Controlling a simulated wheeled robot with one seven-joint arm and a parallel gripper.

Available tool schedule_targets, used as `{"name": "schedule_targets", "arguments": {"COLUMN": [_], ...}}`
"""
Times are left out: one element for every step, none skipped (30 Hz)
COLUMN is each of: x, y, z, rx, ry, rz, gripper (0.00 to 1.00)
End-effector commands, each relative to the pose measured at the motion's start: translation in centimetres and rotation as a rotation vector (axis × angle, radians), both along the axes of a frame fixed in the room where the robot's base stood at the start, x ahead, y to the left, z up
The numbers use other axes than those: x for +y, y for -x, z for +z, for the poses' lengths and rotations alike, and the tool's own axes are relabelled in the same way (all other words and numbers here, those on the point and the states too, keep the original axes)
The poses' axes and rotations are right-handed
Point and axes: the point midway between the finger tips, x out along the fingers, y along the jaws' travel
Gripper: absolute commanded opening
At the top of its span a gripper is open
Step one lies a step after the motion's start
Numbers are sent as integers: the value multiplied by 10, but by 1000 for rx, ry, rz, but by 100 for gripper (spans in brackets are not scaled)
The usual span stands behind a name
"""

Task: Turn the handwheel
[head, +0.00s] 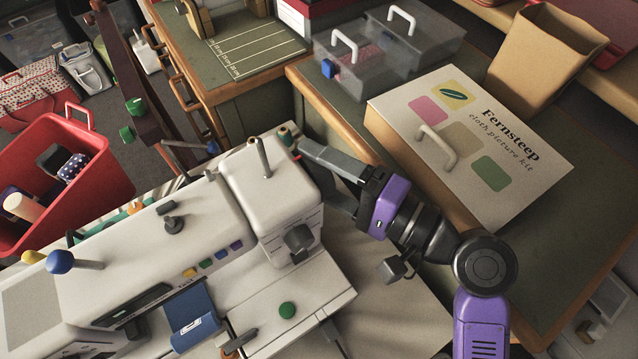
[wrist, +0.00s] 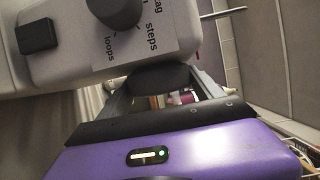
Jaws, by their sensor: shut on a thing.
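The white sewing machine (head: 235,235) stands on the table in the head view, and its end housing also shows in the wrist view (wrist: 70,55). The handwheel (wrist: 158,78) is a dark rounded piece below the housing in the wrist view, partly covered by my gripper. In the head view the machine's end hides it. My purple gripper (head: 314,172) reaches in from the right to the end of the machine. In the wrist view its grey fingers (wrist: 160,84) lie on both sides of the handwheel, shut on it.
A dark dial (head: 298,239) sits on the machine's end. Clear bins (head: 365,65) and a tan bin (head: 545,55) stand behind. A red basket (head: 95,185) holds thread at left.

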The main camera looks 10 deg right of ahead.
Motion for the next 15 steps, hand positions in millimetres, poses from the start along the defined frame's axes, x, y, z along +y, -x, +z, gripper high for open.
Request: {"name": "schedule_targets", "arguments": {"x": [0,0,1,0,1,1,1,1,1,1,1,1,1,1,1], "y": [1,1,1,1,1,1,1,1,0,0,1,1,1,0,0], "z": [-11,-11,-11,-11,-11,-10,-10,-10,-9,-9,-9,-8,-8,-7,-7], "rx": [-22,-37,-57,-70,-83,-100,-111,-121,-134,-143,-153,-162,-169,-174,-182], "ry": [-8,-14,-22,-28,-34,-39,-45,-51,-56,-59,-63,-67,-69,-72,-76], "rz": [1,2,3,2,3,3,3,3,3,3,3,4,4,3,3], "gripper": [35,35,35,35,35,35,35,35,35,35,35,35,35,35,35]}}
